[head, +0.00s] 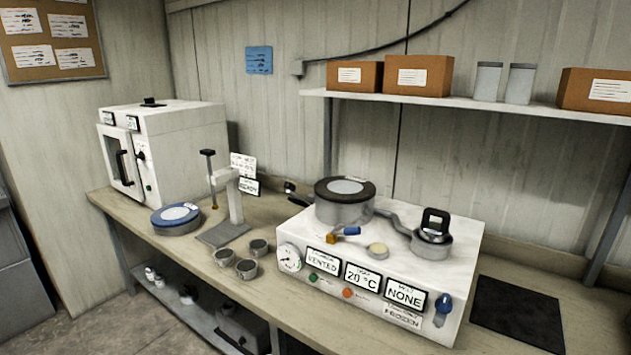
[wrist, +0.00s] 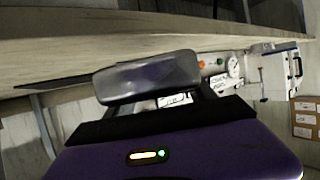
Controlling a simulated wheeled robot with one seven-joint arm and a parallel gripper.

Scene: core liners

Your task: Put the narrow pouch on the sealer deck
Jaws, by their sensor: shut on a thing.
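In the wrist view my gripper (wrist: 160,104) is shut on a grey, glossy, rounded piece that I take to be the narrow pouch (wrist: 147,76). The pouch lies crosswise at the fingertips and hides part of them. It is held clear of the bench, which appears inverted along the top of this view. Neither my gripper nor the pouch shows in the head view. I cannot make out for certain a sealer or its deck in either view.
A white instrument box (head: 350,275) with a lidded pan (head: 344,212) stands on the bench (head: 190,252). A black mat (head: 518,312) lies flat and bare to its right. A white oven (head: 185,150), blue-topped tin (head: 176,220), small stand (head: 233,200) and several cups are left. A shelf (head: 490,108) overhangs behind.

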